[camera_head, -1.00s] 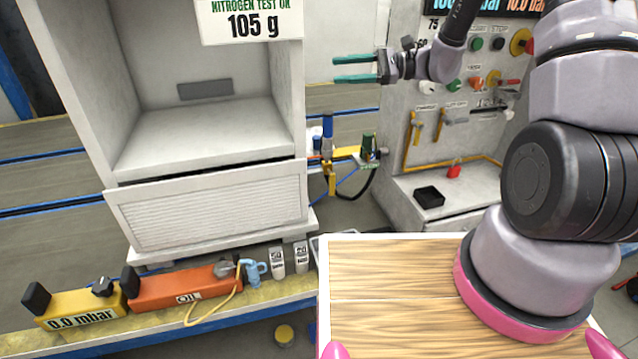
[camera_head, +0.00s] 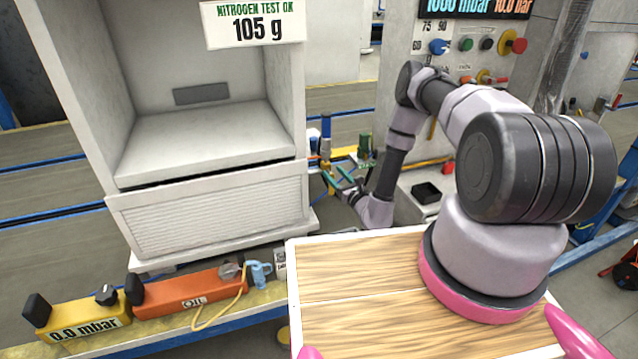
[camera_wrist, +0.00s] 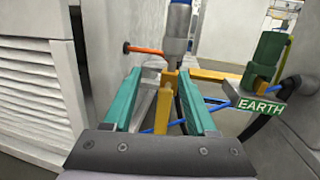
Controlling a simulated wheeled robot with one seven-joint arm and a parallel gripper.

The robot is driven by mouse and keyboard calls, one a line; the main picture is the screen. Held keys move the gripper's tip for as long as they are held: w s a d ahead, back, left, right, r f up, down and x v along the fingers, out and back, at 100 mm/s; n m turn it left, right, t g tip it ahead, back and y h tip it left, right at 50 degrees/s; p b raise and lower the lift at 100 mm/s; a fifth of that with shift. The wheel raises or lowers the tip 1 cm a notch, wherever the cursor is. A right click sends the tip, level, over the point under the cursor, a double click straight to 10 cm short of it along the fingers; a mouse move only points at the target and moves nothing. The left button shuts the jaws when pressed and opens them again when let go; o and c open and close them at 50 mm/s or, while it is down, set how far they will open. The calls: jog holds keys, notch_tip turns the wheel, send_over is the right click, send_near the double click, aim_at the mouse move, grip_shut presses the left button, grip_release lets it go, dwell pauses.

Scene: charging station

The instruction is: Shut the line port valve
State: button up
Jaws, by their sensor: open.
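My gripper (camera_head: 336,176) is open, its two green fingers pointing at the fittings beside the white cabinet. In the wrist view, a yellow upright piece (camera_wrist: 164,112), seemingly a valve lever, shows between the fingers of my gripper (camera_wrist: 159,90). I cannot tell whether a finger touches it. Above it stands a grey fitting with a blue top (camera_wrist: 178,28), which also shows in the head view (camera_head: 326,132). An orange-red rod (camera_wrist: 145,50) sticks out from the cabinet side. No label shows which part is the line port valve.
The white cabinet (camera_head: 205,210) stands close on the left of my gripper. A green connector (camera_wrist: 265,62) with an EARTH label (camera_wrist: 260,105) is close on the right. A yellow pipe (camera_wrist: 215,75) runs behind. A grey control panel (camera_head: 400,50) is behind my arm.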

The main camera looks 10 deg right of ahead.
jog(key=s+d+f+m+h, duration=0.1)
jog(key=s+f+m+h, duration=0.2)
jog(key=f, duration=0.5)
jog(key=x, duration=1)
jog(key=shift+w+d+n+h, duration=0.15)
jog(key=shift+d+n+h, duration=0.05)
jog(key=shift+n+h, duration=0.2)
jog(key=shift+c, duration=0.3)
grip_shut()
